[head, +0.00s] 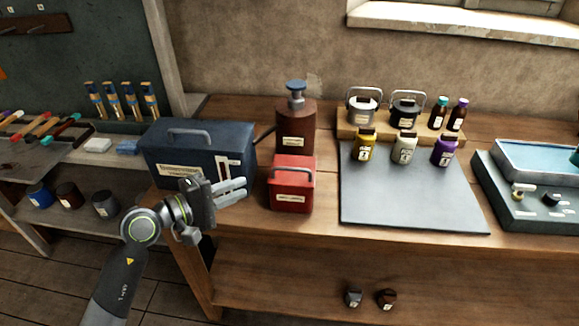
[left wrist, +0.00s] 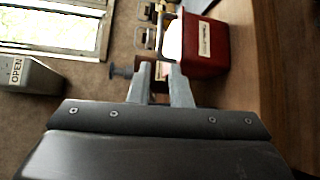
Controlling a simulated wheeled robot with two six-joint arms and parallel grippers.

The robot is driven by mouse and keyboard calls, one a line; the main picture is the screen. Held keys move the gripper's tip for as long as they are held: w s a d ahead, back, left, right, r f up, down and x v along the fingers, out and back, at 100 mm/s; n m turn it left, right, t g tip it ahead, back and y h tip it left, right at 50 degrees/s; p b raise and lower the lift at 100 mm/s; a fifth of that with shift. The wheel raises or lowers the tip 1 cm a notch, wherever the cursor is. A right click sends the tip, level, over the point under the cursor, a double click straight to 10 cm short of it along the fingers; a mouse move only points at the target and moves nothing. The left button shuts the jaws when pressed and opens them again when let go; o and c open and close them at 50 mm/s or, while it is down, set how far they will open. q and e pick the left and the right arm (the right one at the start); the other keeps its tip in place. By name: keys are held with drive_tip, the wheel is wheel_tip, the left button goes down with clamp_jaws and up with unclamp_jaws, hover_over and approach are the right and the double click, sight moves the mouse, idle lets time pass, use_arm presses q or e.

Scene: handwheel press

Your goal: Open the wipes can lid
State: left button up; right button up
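A red box-shaped can (head: 291,190) with a lid, a grey handle on top and a pale label stands near the table's front edge; its label is too small to read, and I take it for the wipes can. My right gripper is not in view.
A dark blue box (head: 200,150) stands left behind my gripper. A brown canister (head: 296,122) with a blue knob stands behind the red can. A grey mat (head: 410,200) with several jars at its back lies to the right. A grey-blue tray (head: 530,200) is far right.

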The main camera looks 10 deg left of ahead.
sight(290, 169)
use_arm(q)
drive_tip(key=p+x, duration=0.3)
drive_tip(key=x, duration=1)
drive_tip(key=shift+w+d+r, duration=0.1)
drive_tip(key=shift+w, duration=0.05)
drive_tip(key=shift+x, duration=0.75)
clamp_jaws()
